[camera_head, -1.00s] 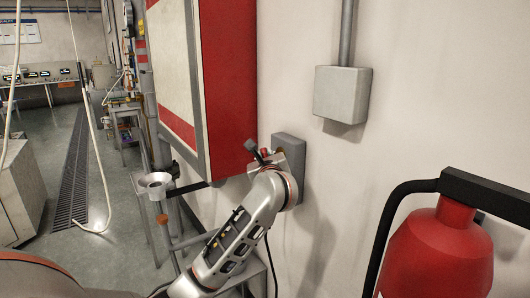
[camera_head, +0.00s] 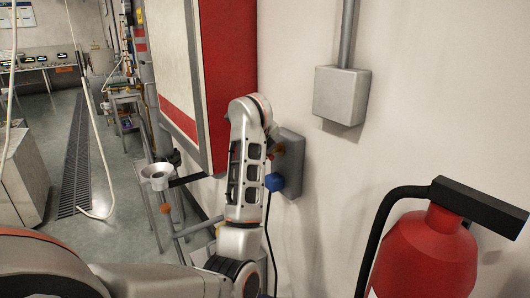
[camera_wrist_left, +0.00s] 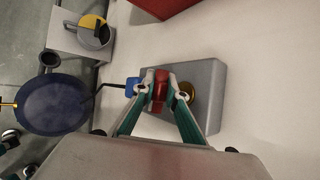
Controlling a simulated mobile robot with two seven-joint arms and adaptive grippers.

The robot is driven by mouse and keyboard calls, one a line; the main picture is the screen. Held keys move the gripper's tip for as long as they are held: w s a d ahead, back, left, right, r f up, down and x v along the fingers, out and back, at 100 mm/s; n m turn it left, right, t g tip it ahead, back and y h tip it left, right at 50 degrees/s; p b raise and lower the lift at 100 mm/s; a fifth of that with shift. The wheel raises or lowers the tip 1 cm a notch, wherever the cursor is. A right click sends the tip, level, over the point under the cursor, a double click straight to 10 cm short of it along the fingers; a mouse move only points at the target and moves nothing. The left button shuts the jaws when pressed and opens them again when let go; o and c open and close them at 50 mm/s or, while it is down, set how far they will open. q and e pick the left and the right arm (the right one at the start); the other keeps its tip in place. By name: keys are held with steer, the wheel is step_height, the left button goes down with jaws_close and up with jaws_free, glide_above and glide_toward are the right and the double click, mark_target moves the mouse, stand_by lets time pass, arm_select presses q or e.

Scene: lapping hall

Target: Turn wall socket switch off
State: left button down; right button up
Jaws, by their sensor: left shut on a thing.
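The wall socket is a grey box (camera_head: 294,160) on the pale wall, below and right of the red cabinet. A blue plug (camera_head: 274,182) sits at its lower left, with a dark cable hanging down. In the left wrist view the grey box (camera_wrist_left: 208,84) fills the middle, with the blue plug (camera_wrist_left: 132,86) at its left. My left gripper (camera_wrist_left: 160,92) is shut on the red switch (camera_wrist_left: 160,82), with a finger on either side. A round brass part (camera_wrist_left: 186,91) shows just right of the fingers. In the head view my forearm partly hides the socket.
A red and white cabinet (camera_head: 226,80) hangs just above and left of the socket. A grey junction box (camera_head: 342,94) with a conduit is at upper right. A red fire extinguisher (camera_head: 425,255) stands at lower right. Bare wall lies between the socket and the extinguisher.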

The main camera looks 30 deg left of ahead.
arm_select(q)
steer(key=shift+h, duration=0.4)
steer(key=shift+n+g, duration=0.3)
steer(key=c, duration=2)
jaws_free()
steer(key=shift+v, duration=3.7)
steer(key=shift+a, duration=0.15)
